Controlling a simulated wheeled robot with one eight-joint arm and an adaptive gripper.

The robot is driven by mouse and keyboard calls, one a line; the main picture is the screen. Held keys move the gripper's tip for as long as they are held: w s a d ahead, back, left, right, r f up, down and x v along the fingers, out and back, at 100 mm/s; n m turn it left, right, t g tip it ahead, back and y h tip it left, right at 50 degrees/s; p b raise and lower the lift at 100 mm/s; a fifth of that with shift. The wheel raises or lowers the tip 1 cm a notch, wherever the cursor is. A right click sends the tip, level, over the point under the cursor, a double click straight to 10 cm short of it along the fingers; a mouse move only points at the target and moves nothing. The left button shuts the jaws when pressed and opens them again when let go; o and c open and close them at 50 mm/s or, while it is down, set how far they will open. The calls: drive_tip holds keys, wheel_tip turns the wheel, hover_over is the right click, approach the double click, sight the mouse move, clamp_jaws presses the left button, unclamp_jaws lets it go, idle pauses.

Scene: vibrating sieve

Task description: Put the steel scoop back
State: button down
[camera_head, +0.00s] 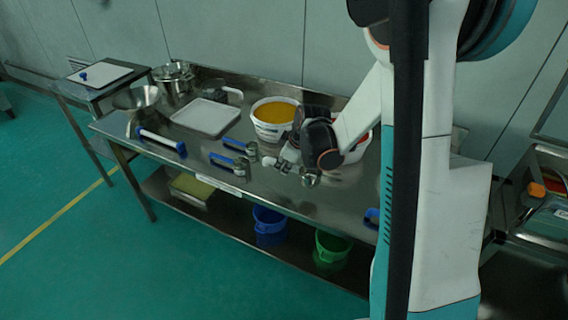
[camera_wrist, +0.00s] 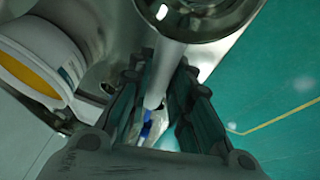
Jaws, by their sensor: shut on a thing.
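The steel scoop (camera_wrist: 170,48) shows in the wrist view with its shiny round bowl (camera_wrist: 200,14) at the top edge and its handle running down between the fingers. My gripper (camera_wrist: 165,70) is shut on the handle. In the head view my gripper (camera_head: 287,164) is low over the front middle of the steel table (camera_head: 215,176). The scoop's small bowl (camera_head: 311,179) shows just right of it, close to the tabletop. I cannot tell whether the bowl touches the table. The fingers and wrist hide part of the handle.
A white tub of orange-yellow material (camera_head: 273,118) stands behind my gripper. Another tub (camera_head: 360,147) is partly hidden by my arm. Blue-handled tools (camera_head: 230,160) lie left, near a white tray (camera_head: 206,117). A metal bowl (camera_head: 137,98) and pot (camera_head: 174,79) stand far left.

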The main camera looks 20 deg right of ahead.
drive_tip(key=shift+f+b, duration=1.75)
drive_tip(key=shift+f, duration=1.1)
drive_tip(key=shift+f, duration=0.25)
drive_tip(key=c, duration=0.9)
unclamp_jaws()
drive_tip(key=shift+r, duration=0.1)
drive_tip(key=shift+r+p, duration=2.1)
drive_tip(key=shift+r, duration=1.35)
